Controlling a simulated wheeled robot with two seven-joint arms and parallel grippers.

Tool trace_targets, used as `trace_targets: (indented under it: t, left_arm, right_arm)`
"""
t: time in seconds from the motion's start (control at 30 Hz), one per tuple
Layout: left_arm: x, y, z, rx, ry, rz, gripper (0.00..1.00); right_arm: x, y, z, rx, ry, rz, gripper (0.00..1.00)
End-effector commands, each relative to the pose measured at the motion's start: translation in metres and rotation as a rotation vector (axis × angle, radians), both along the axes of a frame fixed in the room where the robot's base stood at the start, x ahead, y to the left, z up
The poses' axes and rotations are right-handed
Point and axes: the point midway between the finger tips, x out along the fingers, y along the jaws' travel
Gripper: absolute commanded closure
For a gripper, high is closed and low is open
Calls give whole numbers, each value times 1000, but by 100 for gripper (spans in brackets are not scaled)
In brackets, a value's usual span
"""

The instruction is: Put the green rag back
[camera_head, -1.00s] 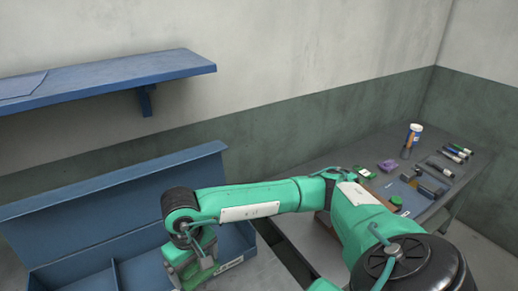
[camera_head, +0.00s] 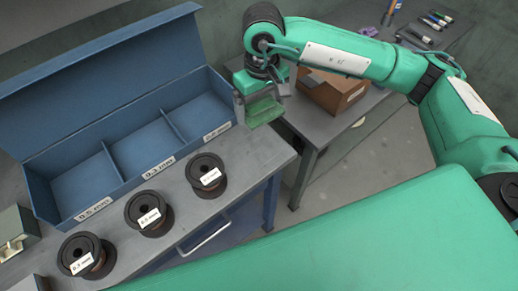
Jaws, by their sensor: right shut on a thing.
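My right gripper (camera_head: 262,100) hangs just past the right end of the blue box, with its arm reaching in from the right. It is shut on the green rag (camera_head: 264,112), which shows folded between and below the fingers. The rag is held in the air near the table's back right corner. The fingers partly hide the rag. My left gripper is not in view.
The open blue box (camera_head: 128,183) has three empty labelled compartments. Three copper spools (camera_head: 205,176) stand before it on the grey table (camera_head: 262,152). A cardboard box (camera_head: 345,92) sits on the back table, with a floor gap between.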

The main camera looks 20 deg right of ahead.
Motion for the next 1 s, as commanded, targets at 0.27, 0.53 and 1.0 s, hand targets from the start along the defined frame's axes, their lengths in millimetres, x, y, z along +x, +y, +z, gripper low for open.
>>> trace_targets:
  t: [0.27, 0.53, 1.0]
  left_arm:
    - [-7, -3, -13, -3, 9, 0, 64]
    - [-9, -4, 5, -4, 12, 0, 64]
    - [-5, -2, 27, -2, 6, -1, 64]
  right_arm:
    - [9, 18, 19, -11, -2, 101, 31]
    - [7, 18, -37, -11, 4, 105, 31]
    - [9, 18, -131, -10, -1, 104, 31]
